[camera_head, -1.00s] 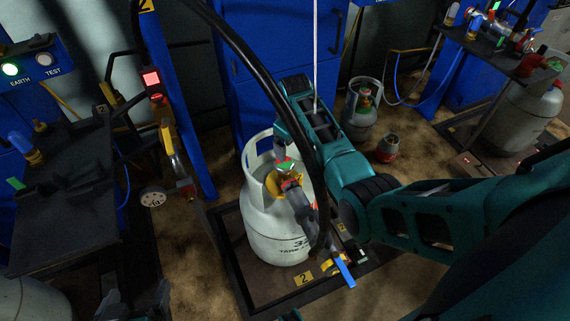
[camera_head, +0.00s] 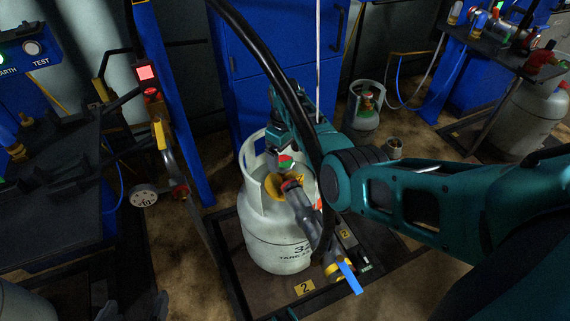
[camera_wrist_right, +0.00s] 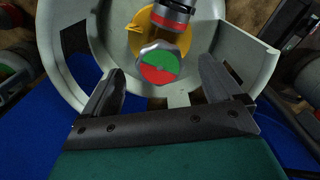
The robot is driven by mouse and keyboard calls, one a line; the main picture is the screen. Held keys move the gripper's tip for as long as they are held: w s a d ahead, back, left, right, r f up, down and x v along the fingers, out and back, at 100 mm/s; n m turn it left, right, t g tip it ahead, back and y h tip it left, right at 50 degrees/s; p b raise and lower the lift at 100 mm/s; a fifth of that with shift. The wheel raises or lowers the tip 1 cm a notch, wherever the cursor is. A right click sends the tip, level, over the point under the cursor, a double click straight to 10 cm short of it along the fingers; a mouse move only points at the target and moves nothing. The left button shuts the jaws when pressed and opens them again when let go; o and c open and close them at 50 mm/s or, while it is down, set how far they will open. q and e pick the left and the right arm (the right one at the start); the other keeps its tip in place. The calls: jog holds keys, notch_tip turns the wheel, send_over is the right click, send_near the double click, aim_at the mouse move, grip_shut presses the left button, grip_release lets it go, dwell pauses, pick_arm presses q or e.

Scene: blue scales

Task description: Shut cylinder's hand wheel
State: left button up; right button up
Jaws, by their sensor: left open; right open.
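The white gas cylinder (camera_head: 275,235) stands upright on a dark low platform. Its hand wheel (camera_head: 285,161), with a green and red face, sits inside the collar beside a yellow part (camera_head: 289,183). In the right wrist view the hand wheel (camera_wrist_right: 159,64) is seen face-on, centred between my fingers and ahead of them. My right gripper (camera_wrist_right: 160,84) is open and empty. In the head view the right gripper (camera_head: 281,151) is at the collar's opening, partly hidden by my arm. My left gripper (camera_head: 132,307) shows only its spread tips at the bottom left edge.
A black hose (camera_head: 285,75) arches over the cylinder to a connector with a blue lever (camera_head: 349,278). A blue cabinet (camera_head: 265,85) stands behind. A dark bench (camera_head: 60,230) is at left. A smaller cylinder (camera_head: 364,112) stands at back right.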

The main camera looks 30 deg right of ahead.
aim_at(284, 163)
jog(key=shift+f+b, duration=0.4)
jog(key=shift+f, duration=0.7)
jog(key=c, duration=1)
jog(key=shift+c, duration=0.2)
